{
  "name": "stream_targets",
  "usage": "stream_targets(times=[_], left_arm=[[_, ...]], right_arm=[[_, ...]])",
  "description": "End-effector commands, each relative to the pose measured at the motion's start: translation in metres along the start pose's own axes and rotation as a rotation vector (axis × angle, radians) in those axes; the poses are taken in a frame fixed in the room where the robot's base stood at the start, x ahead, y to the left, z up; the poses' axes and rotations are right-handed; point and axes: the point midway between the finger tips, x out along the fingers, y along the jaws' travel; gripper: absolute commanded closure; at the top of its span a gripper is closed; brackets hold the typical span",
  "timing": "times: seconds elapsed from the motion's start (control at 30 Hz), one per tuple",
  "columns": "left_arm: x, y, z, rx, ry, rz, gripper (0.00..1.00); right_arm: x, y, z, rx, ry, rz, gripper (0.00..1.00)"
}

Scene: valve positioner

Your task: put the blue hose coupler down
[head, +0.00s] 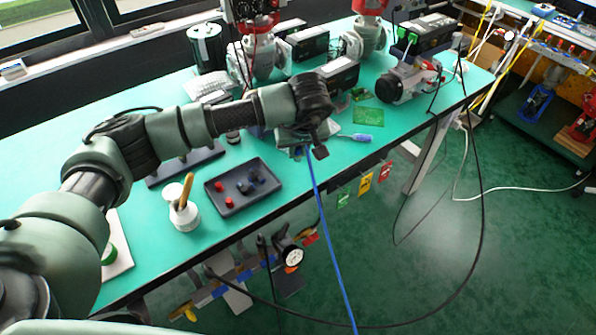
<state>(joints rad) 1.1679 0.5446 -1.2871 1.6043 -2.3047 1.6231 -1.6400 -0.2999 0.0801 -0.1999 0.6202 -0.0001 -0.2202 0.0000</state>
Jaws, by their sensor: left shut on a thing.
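My left arm reaches in from the left across the teal workbench (255,222). My left gripper (306,146) is above the bench near its front edge, and its fingers are small and partly hidden by the wrist. It is shut on the blue hose coupler (298,151), of which only a little blue shows at the fingers. A blue hose (326,219) runs from there down over the bench edge towards the floor. I cannot tell whether the coupler touches anything below it. My right gripper is not in view.
A black tray (262,202) with red and dark caps and a white pot (184,218) with a brush stand left of the gripper. A blue-handled screwdriver (362,138) and a green board (367,117) lie to its right. Valves and boxes stand behind. Coloured tags hang at the front edge.

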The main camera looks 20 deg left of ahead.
Motion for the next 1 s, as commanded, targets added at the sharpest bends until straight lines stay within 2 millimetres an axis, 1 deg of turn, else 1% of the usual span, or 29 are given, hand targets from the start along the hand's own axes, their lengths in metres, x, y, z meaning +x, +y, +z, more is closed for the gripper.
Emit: stream_targets(times=[0.17,0.33,0.43,0.5,0.7,0.87,0.9,0.93,0.97,1.0], left_arm=[[0.012,0.000,0.006,0.002,-0.001,0.000,1.00],[0.041,0.000,0.021,0.007,-0.002,0.003,1.00],[0.053,0.000,0.027,0.010,-0.001,0.004,1.00],[0.055,0.000,0.028,0.011,0.000,0.005,1.00],[0.053,0.000,0.027,0.011,0.000,0.005,1.00],[0.058,0.000,0.029,0.011,0.001,0.005,1.00],[0.056,0.000,0.028,0.011,0.001,0.005,0.71],[0.056,0.000,0.028,0.011,0.001,0.005,0.63],[0.056,0.000,0.028,0.011,0.001,0.005,0.61],[0.056,0.000,0.028,0.011,0.000,0.005,0.61]], right_arm=[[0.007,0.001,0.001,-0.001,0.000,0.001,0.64],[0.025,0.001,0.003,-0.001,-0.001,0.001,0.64],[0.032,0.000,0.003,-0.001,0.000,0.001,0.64],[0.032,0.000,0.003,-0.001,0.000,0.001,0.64],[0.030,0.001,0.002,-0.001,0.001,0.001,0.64],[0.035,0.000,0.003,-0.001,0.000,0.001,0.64],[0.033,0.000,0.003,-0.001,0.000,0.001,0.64],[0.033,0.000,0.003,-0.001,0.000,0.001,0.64],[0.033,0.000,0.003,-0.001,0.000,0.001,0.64],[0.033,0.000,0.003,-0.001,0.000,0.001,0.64]])
